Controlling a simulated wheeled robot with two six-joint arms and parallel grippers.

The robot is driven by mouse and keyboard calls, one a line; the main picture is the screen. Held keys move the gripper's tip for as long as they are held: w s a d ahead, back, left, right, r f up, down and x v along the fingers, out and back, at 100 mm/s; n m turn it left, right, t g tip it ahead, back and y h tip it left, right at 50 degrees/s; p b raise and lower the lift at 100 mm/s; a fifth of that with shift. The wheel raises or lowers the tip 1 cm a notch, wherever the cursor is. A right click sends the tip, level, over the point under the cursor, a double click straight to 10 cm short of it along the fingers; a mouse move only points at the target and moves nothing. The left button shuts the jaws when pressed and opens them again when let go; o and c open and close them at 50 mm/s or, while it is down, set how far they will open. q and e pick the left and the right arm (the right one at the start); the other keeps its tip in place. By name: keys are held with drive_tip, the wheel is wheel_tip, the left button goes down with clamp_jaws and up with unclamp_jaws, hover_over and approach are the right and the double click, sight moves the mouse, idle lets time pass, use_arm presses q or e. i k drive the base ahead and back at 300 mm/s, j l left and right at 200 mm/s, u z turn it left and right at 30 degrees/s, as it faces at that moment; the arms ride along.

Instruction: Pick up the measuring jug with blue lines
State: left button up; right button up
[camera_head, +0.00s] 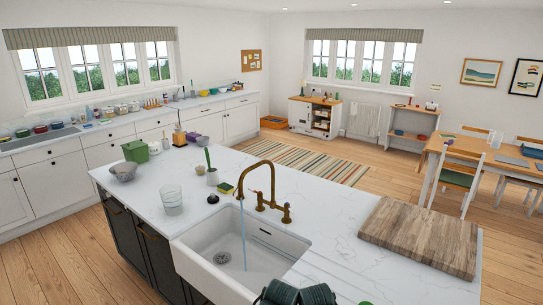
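I cannot make out a measuring jug with blue lines for certain. A clear vessel (171,199) stands upright on the island worktop, left of the sink; it may be stacked glasses, and no blue lines can be read on it. A pale, bluish jug-like item (495,139) stands on the dining table at the right, too small to tell its markings. Neither of my grippers shows in the head view.
The marble island (335,205) fills the foreground. It holds a white sink (215,245), a brass tap (262,180) with a blue stream below it, a wooden board (420,238), a green box (136,151) and a grey bowl (124,171). Dark rounded items (297,294) sit at the bottom edge.

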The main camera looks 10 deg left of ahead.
sight(171, 197)
drive_tip(key=i+j+z, duration=0.1)
drive_tip(key=j, duration=0.35)
drive_tip(key=i+j+z, duration=0.1)
drive_tip(key=j, duration=0.4)
drive_tip(key=i+j+z, duration=0.15)
drive_tip(key=j, duration=0.35)
drive_tip(key=i+j+z, duration=0.1)
drive_tip(key=j, duration=0.35)
drive_tip(key=i+j+z, duration=0.2)
drive_tip(key=i+j, duration=0.15)
drive_tip(key=j, duration=0.2)
drive_tip(key=i+j, duration=0.15)
drive_tip(key=j, duration=0.15)
drive_tip(key=i+j+z, duration=0.2)
drive_tip(key=i, duration=0.15)
